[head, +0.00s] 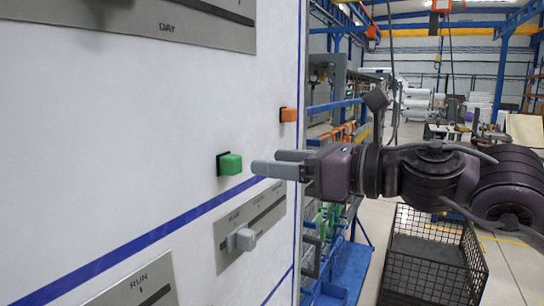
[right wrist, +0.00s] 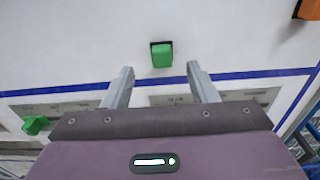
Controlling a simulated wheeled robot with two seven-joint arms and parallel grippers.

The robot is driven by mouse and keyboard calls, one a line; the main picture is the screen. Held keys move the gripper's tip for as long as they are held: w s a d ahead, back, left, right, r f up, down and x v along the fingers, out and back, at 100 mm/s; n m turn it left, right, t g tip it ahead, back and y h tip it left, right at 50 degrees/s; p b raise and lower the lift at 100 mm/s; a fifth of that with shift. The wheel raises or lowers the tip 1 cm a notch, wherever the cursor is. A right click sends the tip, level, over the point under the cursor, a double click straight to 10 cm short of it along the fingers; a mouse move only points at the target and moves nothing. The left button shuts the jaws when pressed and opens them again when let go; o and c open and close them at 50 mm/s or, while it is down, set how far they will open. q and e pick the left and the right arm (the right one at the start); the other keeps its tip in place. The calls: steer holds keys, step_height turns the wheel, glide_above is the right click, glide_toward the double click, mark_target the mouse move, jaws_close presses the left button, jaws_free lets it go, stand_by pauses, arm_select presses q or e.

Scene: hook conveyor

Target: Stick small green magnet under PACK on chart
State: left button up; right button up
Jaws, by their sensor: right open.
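A green block magnet (head: 230,163) with a dark backing sits on the white upright chart (head: 130,120), just above a blue line. It also shows in the right wrist view (right wrist: 161,54), centred between the fingers and a little beyond their tips. My right gripper (head: 268,162) is open and empty, its fingertips just right of this magnet; the wrist view also shows its spread fingers (right wrist: 160,70). Another green piece (right wrist: 35,124) is at the lower left of the wrist view. I cannot read PACK on any plate. My left gripper is not in view.
An orange magnet (head: 288,115) is near the chart's right edge. Grey slotted plates include DAY (head: 165,22), RUN (head: 142,288) and one with a protruding grey knob (head: 243,239). A black mesh crate (head: 437,265) stands on the floor at right.

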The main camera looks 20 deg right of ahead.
mark_target(238, 157)
steer(key=p+x, duration=0.4)
steer(key=x, duration=0.2)
steer(key=shift+w+a+r+p, duration=0.1)
steer(key=shift+w+p, duration=0.15)
steer(key=shift+p, duration=0.05)
steer(key=shift+w+a, duration=0.25)
steer(key=shift+w, duration=0.05)
steer(key=shift+d, duration=0.1)
steer(key=c, duration=1)
steer(key=shift+s+f, duration=0.1)
steer(key=shift+f, duration=0.15)
